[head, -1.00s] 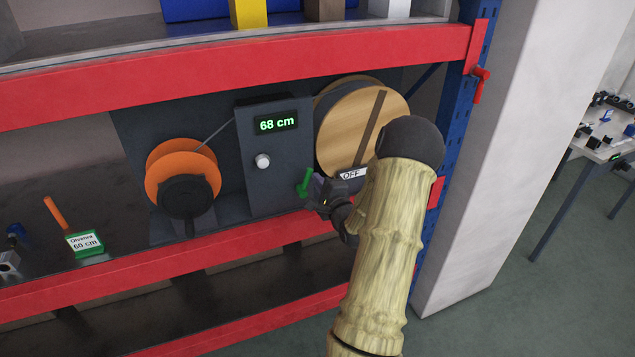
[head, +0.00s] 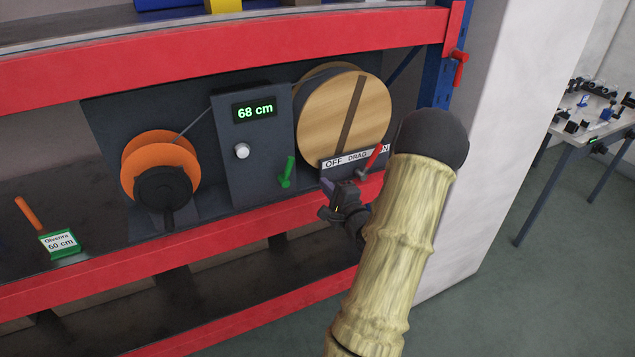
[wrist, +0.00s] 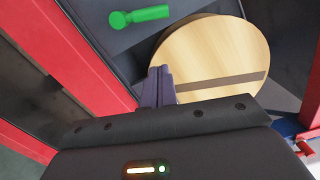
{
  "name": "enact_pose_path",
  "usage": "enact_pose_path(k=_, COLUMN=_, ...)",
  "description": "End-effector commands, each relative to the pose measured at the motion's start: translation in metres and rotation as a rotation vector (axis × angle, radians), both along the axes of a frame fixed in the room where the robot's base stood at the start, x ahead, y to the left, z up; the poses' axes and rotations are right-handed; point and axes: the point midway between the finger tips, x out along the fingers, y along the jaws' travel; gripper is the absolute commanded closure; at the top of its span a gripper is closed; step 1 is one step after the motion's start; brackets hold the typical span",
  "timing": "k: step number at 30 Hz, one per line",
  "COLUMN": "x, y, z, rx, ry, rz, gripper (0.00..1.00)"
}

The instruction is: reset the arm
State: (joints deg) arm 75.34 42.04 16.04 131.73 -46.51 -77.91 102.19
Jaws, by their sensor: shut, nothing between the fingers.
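My arm (head: 385,235) reaches up from the bottom of the head view toward the machine on the shelf. My gripper (head: 326,200) is shut and empty, in front of the shelf edge, below the green lever and the OFF/DRAG plate. In the wrist view the closed fingers (wrist: 158,86) stand in front of the wooden disc (wrist: 212,58), apart from the green lever (wrist: 138,16). The green lever also shows in the head view (head: 287,172). A red lever (head: 374,160) stands at the right end of the DRAG plate (head: 345,160), pointing up and right.
The grey machine's display (head: 255,110) reads 68 cm, above a white knob (head: 242,151). An orange spool (head: 160,160) is at left. A green card holder (head: 59,242) reading 60 cm sits on the shelf. Red beams (head: 180,257) and a blue post (head: 436,90) frame the bay.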

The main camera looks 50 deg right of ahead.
Motion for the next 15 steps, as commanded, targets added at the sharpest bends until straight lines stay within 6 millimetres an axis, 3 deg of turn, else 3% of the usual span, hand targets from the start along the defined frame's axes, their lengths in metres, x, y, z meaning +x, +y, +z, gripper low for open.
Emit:
enact_pose_path(k=6, x=-0.026, y=0.006, z=-0.001, rx=0.000, ry=0.000, rz=-0.005, gripper=1.00)
enact_pose_path(k=15, x=-0.026, y=0.007, z=0.000, rx=0.000, ry=0.000, rz=-0.002, gripper=1.00)
